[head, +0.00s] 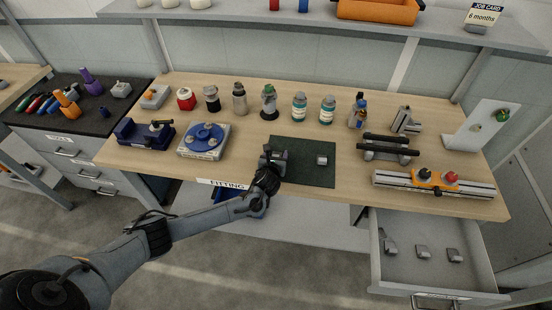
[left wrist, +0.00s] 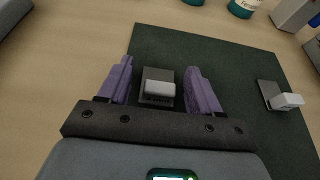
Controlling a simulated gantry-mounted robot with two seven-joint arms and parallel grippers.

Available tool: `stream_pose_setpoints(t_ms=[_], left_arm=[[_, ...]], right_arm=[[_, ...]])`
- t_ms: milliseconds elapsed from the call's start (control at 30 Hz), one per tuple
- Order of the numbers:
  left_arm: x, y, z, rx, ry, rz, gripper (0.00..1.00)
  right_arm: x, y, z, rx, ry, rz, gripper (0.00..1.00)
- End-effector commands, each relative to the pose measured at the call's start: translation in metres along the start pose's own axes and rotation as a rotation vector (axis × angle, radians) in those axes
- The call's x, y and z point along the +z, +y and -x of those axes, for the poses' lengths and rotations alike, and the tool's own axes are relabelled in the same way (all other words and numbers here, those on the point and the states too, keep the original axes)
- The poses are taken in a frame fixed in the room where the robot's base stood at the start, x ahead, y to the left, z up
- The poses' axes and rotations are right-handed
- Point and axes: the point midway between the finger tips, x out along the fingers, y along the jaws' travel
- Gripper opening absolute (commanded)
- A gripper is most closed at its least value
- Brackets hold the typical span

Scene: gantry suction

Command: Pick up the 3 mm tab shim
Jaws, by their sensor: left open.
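A small dark shim plate with a raised pale tab (left wrist: 158,88) lies on the dark green mat (left wrist: 215,50) in the left wrist view. My left gripper (left wrist: 160,78) is open, with one purple finger to each side of this shim and visible gaps between. In the head view my left gripper (head: 273,158) is over the left part of the mat and largely hides that shim. A second tabbed shim (left wrist: 280,96) lies to the right on the mat; it also shows in the head view (head: 321,160). I cannot read a thickness on either. My right gripper is not in view.
An open drawer (head: 437,280) at lower right holds three similar tabbed pieces. A blue round fixture (head: 205,138) stands left of the mat, a dark roller fixture (head: 388,148) right of it. Bottles (head: 299,107) line the back. The mat's right part is mostly free.

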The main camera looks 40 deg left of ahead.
Motion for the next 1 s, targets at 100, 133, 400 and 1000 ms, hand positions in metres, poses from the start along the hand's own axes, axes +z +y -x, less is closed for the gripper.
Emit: stream_pose_setpoints(t_ms=[100, 133, 400, 1000], left_arm=[[0.0, 0.0, 0.0, -0.001, 0.0, 0.0, 0.64], [0.0, 0.0, 0.0, -0.001, 0.0, 0.0, 0.64], [0.0, 0.0, 0.0, -0.001, 0.001, 0.0, 0.3], [0.011, -0.001, 0.005, -0.002, -0.001, 0.001, 0.12]], right_arm=[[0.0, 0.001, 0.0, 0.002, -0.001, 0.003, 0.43], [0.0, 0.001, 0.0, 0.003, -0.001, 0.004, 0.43], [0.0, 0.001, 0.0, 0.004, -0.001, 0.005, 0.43], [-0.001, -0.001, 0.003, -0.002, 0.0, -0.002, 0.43]])
